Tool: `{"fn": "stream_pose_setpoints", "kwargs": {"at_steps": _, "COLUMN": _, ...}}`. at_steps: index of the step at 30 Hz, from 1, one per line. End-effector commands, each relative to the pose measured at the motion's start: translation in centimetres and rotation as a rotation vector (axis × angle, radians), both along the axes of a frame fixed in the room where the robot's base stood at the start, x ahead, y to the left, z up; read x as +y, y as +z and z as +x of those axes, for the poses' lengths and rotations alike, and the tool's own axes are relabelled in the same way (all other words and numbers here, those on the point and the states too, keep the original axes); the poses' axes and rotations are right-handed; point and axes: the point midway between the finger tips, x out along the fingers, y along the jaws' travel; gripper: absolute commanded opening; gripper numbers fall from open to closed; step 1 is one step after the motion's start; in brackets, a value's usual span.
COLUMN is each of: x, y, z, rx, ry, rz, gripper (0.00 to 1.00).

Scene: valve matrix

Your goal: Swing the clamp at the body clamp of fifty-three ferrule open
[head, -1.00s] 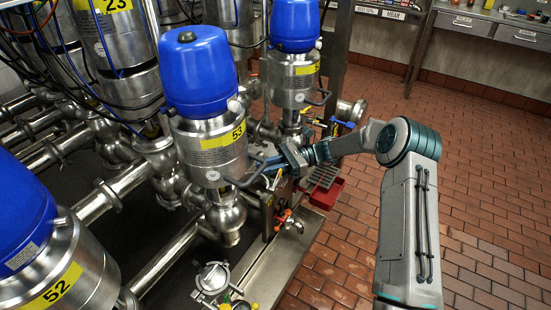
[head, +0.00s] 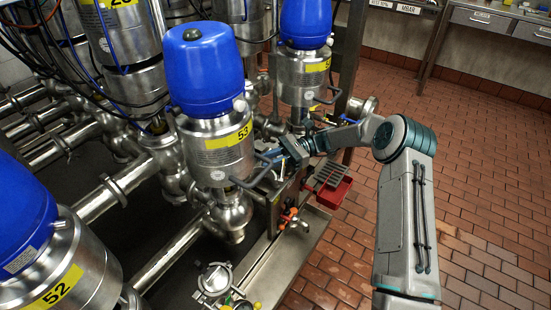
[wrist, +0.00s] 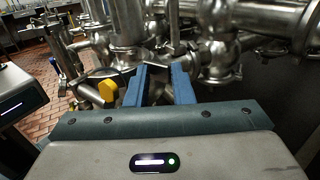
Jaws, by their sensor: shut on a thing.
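Valve 53 (head: 215,150) stands in the middle of the head view, with a blue cap, steel cylinder and yellow 53 label. Its rounded steel body (head: 232,214) shows below the cylinder. My gripper (head: 270,160) reaches in from the right, close beside the lower right of valve 53. In the wrist view its two blue fingers (wrist: 160,80) stand a small gap apart, shut on a small metal part at their tips. That part is mostly hidden, and I cannot clearly make out the clamp or how far it is swung.
Valve 52 (head: 62,265) is at the front left. Another blue-capped valve (head: 304,60) stands behind my gripper. A red bin (head: 332,194) lies to the right, near orange-handled fittings (head: 290,214). A round clamped fitting (head: 215,279) is in front. Brick floor at right is open.

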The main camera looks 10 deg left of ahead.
Motion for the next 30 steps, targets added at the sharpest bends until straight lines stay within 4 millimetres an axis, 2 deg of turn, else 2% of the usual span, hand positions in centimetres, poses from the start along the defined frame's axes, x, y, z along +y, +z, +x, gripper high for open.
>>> {"fn": "stream_pose_setpoints", "kwargs": {"at_steps": 1, "x": 1.1, "y": 0.0, "z": -0.7, "rx": 0.009, "ry": 0.019, "rz": 0.007, "gripper": 0.0}}
{"fn": "stream_pose_setpoints", "kwargs": {"at_steps": 2, "x": 1.1, "y": 0.0, "z": -0.7, "rx": 0.009, "ry": 0.019, "rz": 0.007, "gripper": 0.0}}
{"fn": "stream_pose_setpoints", "kwargs": {"at_steps": 3, "x": 1.1, "y": 0.0, "z": -0.7, "rx": 0.009, "ry": 0.019, "rz": 0.006, "gripper": 0.27}}
{"fn": "stream_pose_setpoints", "kwargs": {"at_steps": 14, "x": 0.8, "y": -0.1, "z": -0.4, "rx": 0.006, "ry": 0.02, "rz": 0.008, "gripper": 0.27}}
{"fn": "stream_pose_setpoints", "kwargs": {"at_steps": 17, "x": -0.3, "y": -0.1, "z": 0.4, "rx": 0.004, "ry": 0.017, "rz": 0.008, "gripper": 0.27}}
{"fn": "stream_pose_setpoints", "kwargs": {"at_steps": 24, "x": -4.8, "y": -0.2, "z": 3.2, "rx": 0.004, "ry": -0.002, "rz": 0.006, "gripper": 0.27}}
{"fn": "stream_pose_setpoints", "kwargs": {"at_steps": 30, "x": -6.3, "y": -0.1, "z": 4.2, "rx": 0.004, "ry": -0.001, "rz": 0.006, "gripper": 0.27}}
